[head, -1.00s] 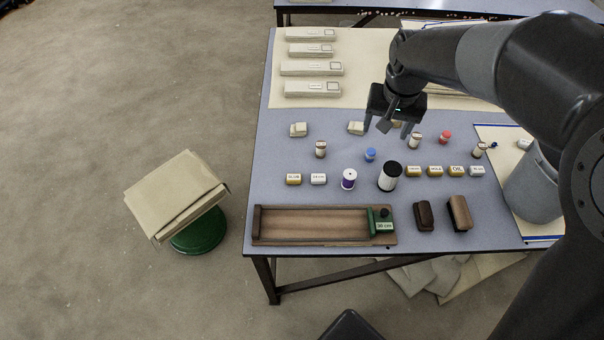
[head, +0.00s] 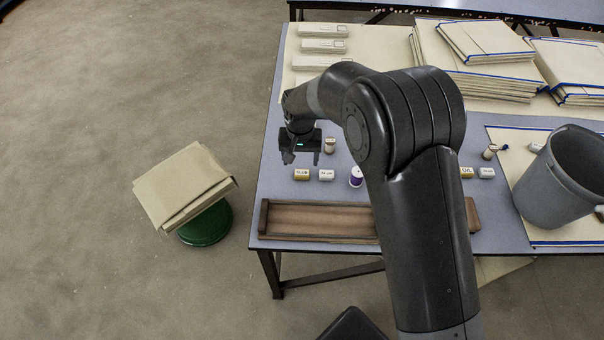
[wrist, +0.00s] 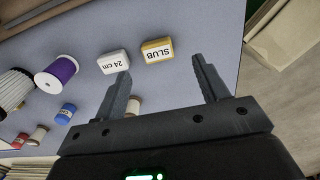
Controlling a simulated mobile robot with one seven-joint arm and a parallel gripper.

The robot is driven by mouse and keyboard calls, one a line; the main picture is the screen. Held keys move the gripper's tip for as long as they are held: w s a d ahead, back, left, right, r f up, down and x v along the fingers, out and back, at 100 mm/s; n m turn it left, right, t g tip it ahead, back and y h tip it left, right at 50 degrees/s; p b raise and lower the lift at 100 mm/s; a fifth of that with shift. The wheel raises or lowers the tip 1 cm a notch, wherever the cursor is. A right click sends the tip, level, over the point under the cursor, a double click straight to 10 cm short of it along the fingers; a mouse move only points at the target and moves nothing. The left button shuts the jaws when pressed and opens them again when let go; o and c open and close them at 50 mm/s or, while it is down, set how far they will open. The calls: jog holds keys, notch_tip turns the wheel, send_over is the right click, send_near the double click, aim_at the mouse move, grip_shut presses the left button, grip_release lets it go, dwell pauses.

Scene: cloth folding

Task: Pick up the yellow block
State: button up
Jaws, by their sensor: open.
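A yellow block (head: 301,174) with a white top lettered SLUB lies on the table behind the wooden tray. In the wrist view the yellow block (wrist: 157,50) shows just beyond the fingertips, between their lines. My gripper (head: 302,161) is open and empty, above the table on the far side of this block. In the wrist view my gripper (wrist: 161,68) has its two fingers well apart. Another yellow-sided block (head: 466,172) lettered OIL is partly hidden behind my arm.
A pale block marked 24 cm (head: 326,174) sits right beside the yellow block. A purple spool (head: 356,177) stands farther right. The wooden tray (head: 300,236) lies along the front edge. A grey bucket (head: 560,185) stands at right. My arm hides the table's middle.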

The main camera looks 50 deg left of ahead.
aim_at(302, 172)
jog(key=f, duration=0.6)
jog(key=shift+w+f, duration=0.25)
jog(key=c, duration=1.1)
